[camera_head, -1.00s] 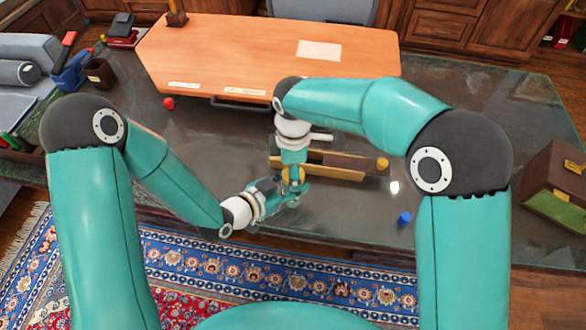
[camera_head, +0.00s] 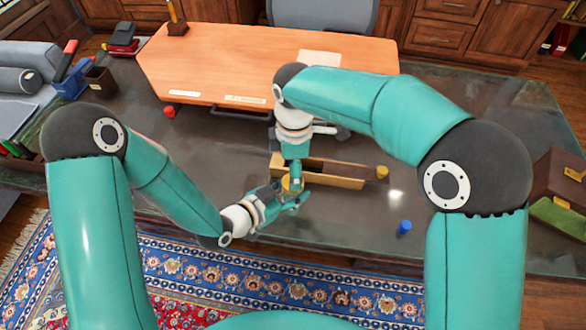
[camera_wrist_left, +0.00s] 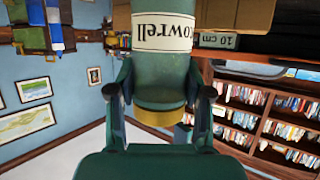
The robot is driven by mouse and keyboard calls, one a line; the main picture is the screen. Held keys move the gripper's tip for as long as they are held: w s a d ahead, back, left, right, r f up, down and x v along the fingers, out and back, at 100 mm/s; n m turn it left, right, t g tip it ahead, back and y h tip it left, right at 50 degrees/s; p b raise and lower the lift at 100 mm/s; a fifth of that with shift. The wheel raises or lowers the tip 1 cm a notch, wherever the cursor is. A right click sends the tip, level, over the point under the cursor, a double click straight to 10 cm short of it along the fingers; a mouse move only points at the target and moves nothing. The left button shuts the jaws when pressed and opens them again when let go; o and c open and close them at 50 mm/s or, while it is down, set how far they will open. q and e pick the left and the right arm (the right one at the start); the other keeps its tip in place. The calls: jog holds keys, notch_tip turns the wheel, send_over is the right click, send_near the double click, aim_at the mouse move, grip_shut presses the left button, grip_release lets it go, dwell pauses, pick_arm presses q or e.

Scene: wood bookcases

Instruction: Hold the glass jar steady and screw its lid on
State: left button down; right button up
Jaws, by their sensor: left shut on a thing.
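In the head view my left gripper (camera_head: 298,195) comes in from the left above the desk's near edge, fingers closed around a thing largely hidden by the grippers. A yellow round piece (camera_head: 290,185), which looks like the lid, shows between the two grippers. My right gripper (camera_head: 292,174) comes from the far side and meets the left one there; its fingers are too small to read. In the left wrist view the left fingers (camera_wrist_left: 158,90) flank a green cylinder (camera_wrist_left: 165,90) with a white lettered band and a yellow end (camera_wrist_left: 165,116). I cannot tell whether this cylinder is the jar.
A long wooden tray (camera_head: 335,182) lies just behind the grippers. A blue cylinder (camera_head: 404,228) stands to the right near the desk edge. A large wooden board (camera_head: 230,62) covers the back. A brown box (camera_head: 560,190) is at far right.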

aim_at(292, 197)
jog(key=shift+c, duration=0.4)
jog(key=shift+s+d+n, duration=0.1)
jog(key=shift+n, duration=1.1)
jog(key=n, duration=0.2)
jog(key=r+n, duration=0.1)
jog(key=n, duration=0.1)
jog(key=shift+d+r+n, duration=0.1)
jog(key=shift+n, duration=0.3)
jog(key=shift+r+n, duration=0.55)
jog(key=shift+n, duration=0.65)
jog(key=shift+r+n, duration=0.3)
jog(key=shift+w+r, duration=0.2)
jog(key=shift+r, duration=0.15)
jog(key=shift+s+a+f, duration=0.1)
jog(key=shift+f, duration=1.95)
jog(key=shift+a+f, duration=0.1)
jog(key=shift+f, duration=1.9)
